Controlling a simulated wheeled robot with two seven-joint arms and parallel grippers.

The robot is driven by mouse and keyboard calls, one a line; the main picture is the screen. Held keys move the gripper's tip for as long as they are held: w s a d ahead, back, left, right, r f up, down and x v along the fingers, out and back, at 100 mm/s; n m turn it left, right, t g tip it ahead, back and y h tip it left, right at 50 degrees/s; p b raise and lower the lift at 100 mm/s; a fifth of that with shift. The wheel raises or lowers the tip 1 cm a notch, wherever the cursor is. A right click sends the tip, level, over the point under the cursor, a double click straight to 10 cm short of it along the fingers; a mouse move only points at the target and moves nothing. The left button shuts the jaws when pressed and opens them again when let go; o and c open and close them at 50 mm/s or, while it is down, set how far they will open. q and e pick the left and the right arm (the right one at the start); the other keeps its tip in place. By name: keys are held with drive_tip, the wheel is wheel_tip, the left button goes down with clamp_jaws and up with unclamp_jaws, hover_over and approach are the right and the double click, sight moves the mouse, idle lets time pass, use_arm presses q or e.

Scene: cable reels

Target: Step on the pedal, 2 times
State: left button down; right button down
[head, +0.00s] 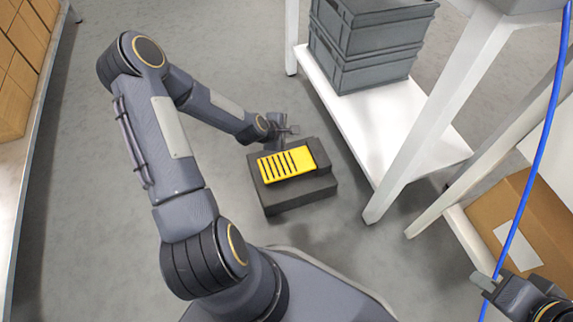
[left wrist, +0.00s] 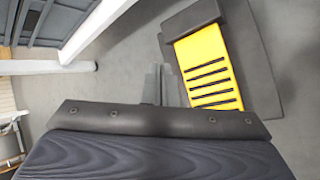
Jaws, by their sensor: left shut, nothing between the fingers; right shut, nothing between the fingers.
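The yellow pedal (head: 283,165) with dark slots sits on a dark block (head: 302,195) on the floor. In the left wrist view the pedal (left wrist: 211,75) is to the right of my fingers, with its dark hinge end at the top. My left gripper (head: 290,130) is shut and empty, at the pedal's far edge in the head view; its fingertips also show in the left wrist view (left wrist: 160,72). I cannot tell its height over the block or whether it touches. My right gripper (head: 484,281) is shut and empty at the lower right, beside the blue cable.
A white shelf rack (head: 372,135) stands right of the pedal, bearing grey crates (head: 365,45). A blue cable (head: 541,145) hangs at the right, before a cardboard box (head: 525,225). More boxes (head: 20,75) are at the far left. Floor left of the pedal is clear.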

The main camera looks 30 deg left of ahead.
use_arm(q)
wheel_tip(320, 180, down, 7)
drive_tip(key=a+n+y, duration=0.1)
drive_tip(key=n, duration=0.3)
drive_tip(key=shift+a+f+n+t, duration=0.2)
drive_tip(key=shift+a+n+t, duration=0.05)
drive_tip(key=shift+n+t, duration=0.15)
drive_tip(key=shift+w, duration=0.1)
drive_tip(key=b, duration=0.5)
approach(290, 159)
drive_tip(key=w, duration=0.3)
drive_tip(key=shift+w+d, duration=0.1)
drive_tip(key=shift+w, duration=0.2)
drive_tip(key=shift+f, duration=1.3)
drive_tip(key=shift+f, duration=0.2)
drive_tip(key=shift+f, duration=0.25)
